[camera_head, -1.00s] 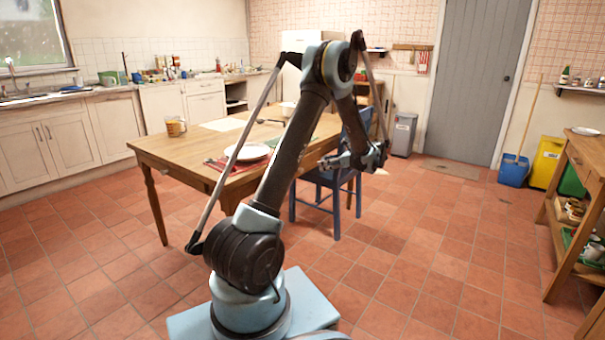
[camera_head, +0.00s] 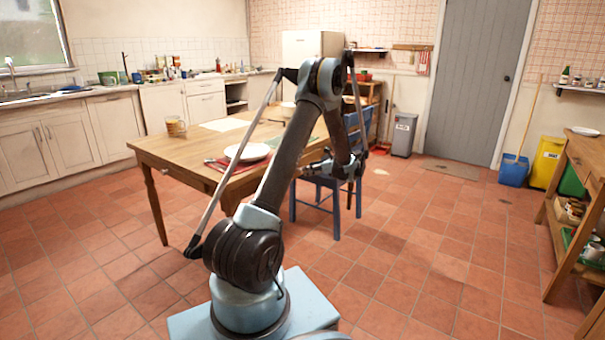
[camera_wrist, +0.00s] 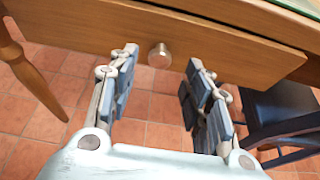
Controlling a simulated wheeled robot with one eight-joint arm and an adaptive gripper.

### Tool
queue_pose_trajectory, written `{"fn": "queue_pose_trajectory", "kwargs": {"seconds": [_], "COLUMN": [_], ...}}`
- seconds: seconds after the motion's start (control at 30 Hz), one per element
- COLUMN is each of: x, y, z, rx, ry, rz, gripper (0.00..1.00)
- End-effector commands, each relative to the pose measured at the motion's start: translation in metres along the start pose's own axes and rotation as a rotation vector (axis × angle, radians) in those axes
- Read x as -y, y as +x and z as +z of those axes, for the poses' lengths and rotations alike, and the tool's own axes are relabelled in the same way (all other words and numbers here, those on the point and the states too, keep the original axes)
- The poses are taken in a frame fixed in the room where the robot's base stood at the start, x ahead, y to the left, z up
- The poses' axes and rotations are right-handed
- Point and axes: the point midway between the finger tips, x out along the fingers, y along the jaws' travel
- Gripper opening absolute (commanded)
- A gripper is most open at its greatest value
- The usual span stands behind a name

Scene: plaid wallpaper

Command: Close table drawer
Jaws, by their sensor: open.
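The wooden table (camera_head: 190,150) stands left of my arm in the head view. In the wrist view its drawer front (camera_wrist: 220,40) runs across the top, with a round metal knob (camera_wrist: 160,56) near its middle. The drawer appears to stand slightly out from the table frame, but how far is unclear. My gripper (camera_wrist: 160,68) is open and empty, its two fingers on either side of the knob in the picture, pointing at the drawer front. I cannot tell whether they touch it. In the head view my gripper (camera_head: 308,171) is at the table's near right side, partly hidden by my arm.
A blue chair (camera_head: 335,195) stands beside the table, close to my gripper; it also shows at right in the wrist view (camera_wrist: 283,105). A plate (camera_head: 247,152) and a mug (camera_head: 175,126) are on the table.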

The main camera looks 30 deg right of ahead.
Motion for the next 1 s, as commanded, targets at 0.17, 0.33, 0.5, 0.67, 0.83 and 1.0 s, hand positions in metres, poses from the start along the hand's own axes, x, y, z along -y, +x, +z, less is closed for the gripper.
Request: {"fn": "queue_pose_trajectory", "kwargs": {"seconds": [0.17,0.33,0.5,0.67,0.83,1.0], "x": [0.000,0.000,0.000,0.000,0.000,0.000], "y": [0.029,0.045,0.051,0.051,0.051,0.051], "z": [0.000,0.000,0.000,0.000,0.000,0.000], "rx": [0.000,0.000,0.000,0.000,0.000,0.000], "ry": [-0.002,-0.001,-0.001,-0.001,-0.001,-0.001], "rz": [0.002,0.001,0.000,0.000,0.001,0.001], "gripper": [0.45,0.45,0.45,0.45,0.25,0.00]}}
